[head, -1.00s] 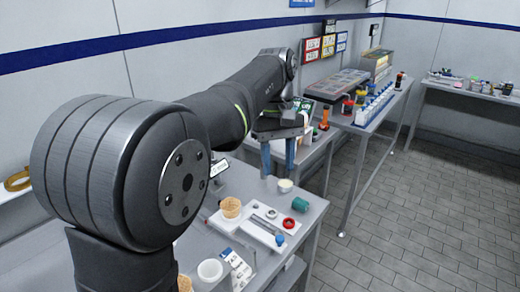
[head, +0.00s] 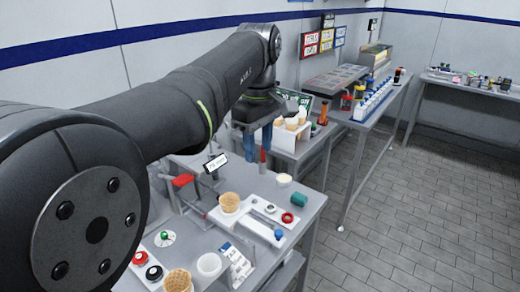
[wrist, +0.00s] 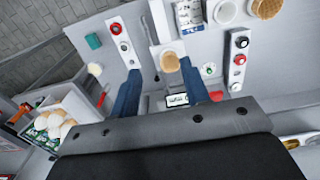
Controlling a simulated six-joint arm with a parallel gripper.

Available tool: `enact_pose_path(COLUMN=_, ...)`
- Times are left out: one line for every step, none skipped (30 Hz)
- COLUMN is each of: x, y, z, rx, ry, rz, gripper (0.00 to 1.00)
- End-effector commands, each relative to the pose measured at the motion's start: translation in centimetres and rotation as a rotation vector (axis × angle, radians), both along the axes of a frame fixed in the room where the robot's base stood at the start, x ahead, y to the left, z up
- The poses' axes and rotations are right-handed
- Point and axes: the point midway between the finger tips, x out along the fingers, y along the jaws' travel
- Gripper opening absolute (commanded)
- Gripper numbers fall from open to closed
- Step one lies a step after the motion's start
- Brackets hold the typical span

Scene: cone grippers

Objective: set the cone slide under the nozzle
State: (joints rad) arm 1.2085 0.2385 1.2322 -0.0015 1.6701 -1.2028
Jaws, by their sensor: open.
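The cone slide (head: 258,226) is a white plate and rail on the near table, with a blue knob (head: 278,234) at its right end. A waffle cone (head: 229,202) stands at its left end; the cone also shows in the wrist view (wrist: 169,61). My gripper (head: 256,160) is open and empty, blue fingers pointing down, above the table behind the slide. In the wrist view the cone appears just beyond and between the fingertips (wrist: 158,70). A red fixture (head: 183,181) stands left of the cone; I cannot tell whether it is the nozzle.
A small display (head: 216,162) stands behind.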

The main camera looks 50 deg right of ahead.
Motion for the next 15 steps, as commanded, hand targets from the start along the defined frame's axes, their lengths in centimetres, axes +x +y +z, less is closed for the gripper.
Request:
enact_pose_path(x=0.0, y=-0.2, z=-0.2, rx=0.007, ry=0.006, rz=-0.014, gripper=0.42)
enact_pose_path(x=0.0, y=-0.3, z=-0.3, rx=0.014, ry=0.013, rz=-0.032, gripper=0.42)
enact_pose_path(x=-0.1, y=-0.6, z=-0.6, rx=0.026, ry=0.026, rz=-0.066, gripper=0.42)
enact_pose_path(x=-0.1, y=-0.9, z=-0.9, rx=0.038, ry=0.040, rz=-0.099, gripper=0.42)
enact_pose_path(x=-0.2, y=-1.2, z=-1.2, rx=0.051, ry=0.057, rz=-0.140, gripper=0.42)
enact_pose_path(x=-0.3, y=-1.7, z=-1.7, rx=0.070, ry=0.084, rz=-0.202, gripper=0.42)
enact_pose_path(x=-0.3, y=-2.1, z=-2.1, rx=0.084, ry=0.106, rz=-0.253, gripper=0.42)
enact_pose_path(x=-0.4, y=-2.5, z=-2.5, rx=0.098, ry=0.132, rz=-0.307, gripper=0.42)
enact_pose_path(x=-0.5, y=-2.9, z=-3.0, rx=0.114, ry=0.165, rz=-0.377, gripper=0.42)
enact_pose_path(x=-0.6, y=-3.3, z=-3.4, rx=0.123, ry=0.191, rz=-0.429, gripper=0.42)
enact_pose_path(x=-0.7, y=-3.6, z=-3.7, rx=0.132, ry=0.216, rz=-0.477, gripper=0.42)
enact_pose_path(x=-0.8, y=-4.0, z=-4.2, rx=0.141, ry=0.247, rz=-0.539, gripper=0.42)
enact_pose_path(x=-0.9, y=-4.2, z=-4.4, rx=0.145, ry=0.269, rz=-0.583, gripper=0.42)
enact_pose_path(x=-0.9, y=-4.5, z=-4.7, rx=0.149, ry=0.290, rz=-0.621, gripper=0.42)
enact_pose_path(x=-1.0, y=-4.7, z=-5.0, rx=0.153, ry=0.313, rz=-0.665, gripper=0.42)
